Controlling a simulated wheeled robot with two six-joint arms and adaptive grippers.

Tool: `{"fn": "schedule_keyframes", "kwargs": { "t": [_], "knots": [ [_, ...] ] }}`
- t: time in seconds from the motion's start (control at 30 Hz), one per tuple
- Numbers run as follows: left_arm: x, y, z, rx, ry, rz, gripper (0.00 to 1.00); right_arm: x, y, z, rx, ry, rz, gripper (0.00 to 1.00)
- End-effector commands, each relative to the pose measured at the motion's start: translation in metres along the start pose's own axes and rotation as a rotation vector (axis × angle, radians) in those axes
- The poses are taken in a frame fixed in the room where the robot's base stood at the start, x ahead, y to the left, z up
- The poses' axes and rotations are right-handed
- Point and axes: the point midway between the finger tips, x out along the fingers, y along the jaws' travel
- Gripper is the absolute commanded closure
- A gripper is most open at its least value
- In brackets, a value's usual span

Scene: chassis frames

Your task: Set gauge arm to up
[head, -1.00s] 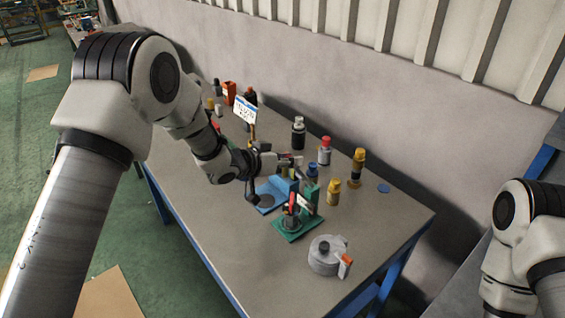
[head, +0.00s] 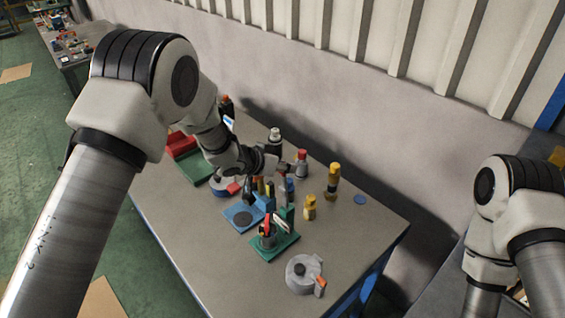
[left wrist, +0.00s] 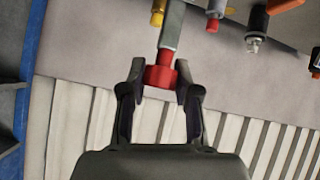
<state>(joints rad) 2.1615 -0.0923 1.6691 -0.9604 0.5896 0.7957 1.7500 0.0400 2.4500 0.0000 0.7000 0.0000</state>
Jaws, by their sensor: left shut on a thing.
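My left gripper (head: 283,172) is over the table, above and behind the blue stand (head: 241,217) and the green stand (head: 274,248). In the left wrist view its two fingers (left wrist: 160,80) are closed on a red knob (left wrist: 160,77) at the end of a grey-green bar (left wrist: 172,27). This looks like the gauge arm, but I cannot tell which stand it belongs to. The blue stand has a dark round disc on its base. The green stand carries a short cylinder and red and white parts. My right gripper is out of view.
A grey round pot (head: 303,274) with an orange tab stands at the table's front. Behind the stands are a yellow bottle (head: 310,207), a yellow-and-black bottle (head: 333,181), a red-capped bottle (head: 301,163) and a blue disc (head: 360,200). The table's left front is bare.

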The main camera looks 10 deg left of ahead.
Motion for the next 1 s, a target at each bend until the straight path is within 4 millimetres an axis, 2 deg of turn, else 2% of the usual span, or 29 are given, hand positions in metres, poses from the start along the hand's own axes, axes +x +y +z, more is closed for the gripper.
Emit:
{"fn": "schedule_keyframes", "kwargs": {
  "t": [0.03,0.23,0.27,0.3,0.67,0.77,1.0],
  "knots": [
    [0.002,0.000,0.007,-0.002,-0.012,0.000,1.00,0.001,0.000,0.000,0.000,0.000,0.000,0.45],
    [0.002,0.001,0.008,-0.002,-0.014,0.001,1.00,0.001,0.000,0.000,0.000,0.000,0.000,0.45],
    [0.002,0.001,0.008,-0.002,-0.014,0.001,0.58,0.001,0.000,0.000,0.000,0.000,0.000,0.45],
    [0.002,0.001,0.008,-0.002,-0.014,0.001,0.45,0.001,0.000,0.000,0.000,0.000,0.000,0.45],
    [-0.003,0.000,0.004,-0.001,-0.007,0.000,0.45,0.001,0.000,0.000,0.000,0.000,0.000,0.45],
    [-0.017,0.000,0.003,-0.001,-0.007,-0.001,0.45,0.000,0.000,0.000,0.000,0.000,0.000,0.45],
    [-0.077,0.000,0.003,-0.004,-0.006,-0.001,0.45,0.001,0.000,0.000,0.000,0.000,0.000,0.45]
  ]
}}
